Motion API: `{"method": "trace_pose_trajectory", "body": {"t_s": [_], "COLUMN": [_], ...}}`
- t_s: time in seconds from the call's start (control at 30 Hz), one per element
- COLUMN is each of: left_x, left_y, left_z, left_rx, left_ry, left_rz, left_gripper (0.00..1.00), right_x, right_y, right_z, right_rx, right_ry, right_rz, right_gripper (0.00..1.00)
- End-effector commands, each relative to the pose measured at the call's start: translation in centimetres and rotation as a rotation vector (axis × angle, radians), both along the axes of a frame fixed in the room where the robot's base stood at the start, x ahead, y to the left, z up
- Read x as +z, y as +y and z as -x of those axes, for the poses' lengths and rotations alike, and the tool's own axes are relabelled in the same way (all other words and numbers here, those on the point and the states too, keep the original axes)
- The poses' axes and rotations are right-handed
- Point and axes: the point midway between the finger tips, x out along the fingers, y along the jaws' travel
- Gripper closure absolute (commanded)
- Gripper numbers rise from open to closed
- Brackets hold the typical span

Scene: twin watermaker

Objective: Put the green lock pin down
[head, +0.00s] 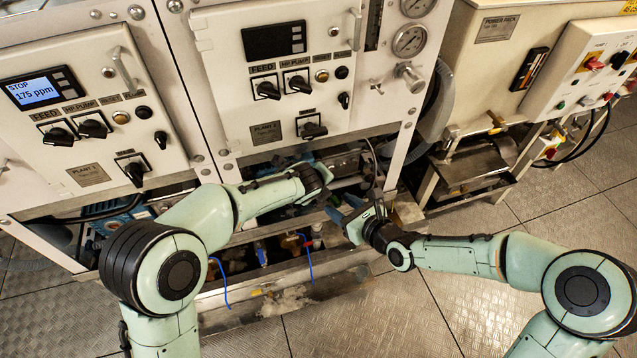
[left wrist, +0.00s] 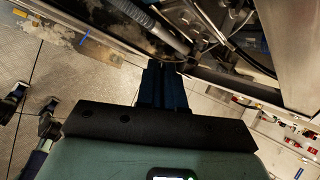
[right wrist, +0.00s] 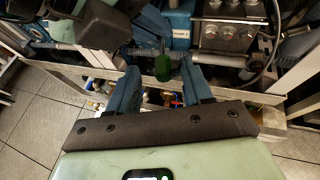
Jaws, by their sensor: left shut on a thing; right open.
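The green lock pin (right wrist: 162,68) shows in the right wrist view as a small dark green knob, just beyond and between the open fingers of my right gripper (right wrist: 162,82). It is at the tips of my left gripper, whose blue fingers (right wrist: 150,28) come in from the upper left there. My left gripper (left wrist: 163,68) is shut, pointing at the lower frame of the machine; the pin is hidden in the left wrist view. In the head view the left gripper (head: 325,192) and the open right gripper (head: 345,208) are close together, and I cannot make out the pin.
A pale frame rail (right wrist: 75,57) and a pump with a blue part (right wrist: 180,28) lie behind the grippers. White control cabinets (head: 285,75) stand above. A low metal tray (head: 265,290) with blue hoses is below. The tiled floor (head: 375,315) in front is clear.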

Motion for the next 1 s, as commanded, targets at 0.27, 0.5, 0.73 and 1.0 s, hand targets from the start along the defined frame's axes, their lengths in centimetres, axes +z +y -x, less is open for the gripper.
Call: {"method": "trace_pose_trajectory", "body": {"t_s": [0.27, 0.5, 0.73, 1.0], "left_x": [0.0, 0.0, 0.0, 0.0], "left_y": [0.0, 0.0, 0.0, 0.0], "left_z": [0.0, 0.0, 0.0, 0.0], "left_rx": [0.0, 0.0, 0.0, 0.0], "left_ry": [0.0, 0.0, 0.0, 0.0], "left_rz": [0.0, 0.0, 0.0, 0.0], "left_gripper": [1.0, 1.0, 1.0, 1.0], "right_x": [1.6, 2.1, -0.5, -10.5], "right_y": [-2.5, -3.2, -3.8, -4.8], "right_z": [3.1, 4.2, 4.6, 7.3], "right_rx": [-0.003, 0.0, 0.04, 0.273], "right_ry": [-0.001, -0.001, -0.02, -0.073], "right_rz": [0.003, 0.002, 0.102, 0.484], "right_gripper": [0.5, 0.5, 0.5, 0.5]}}
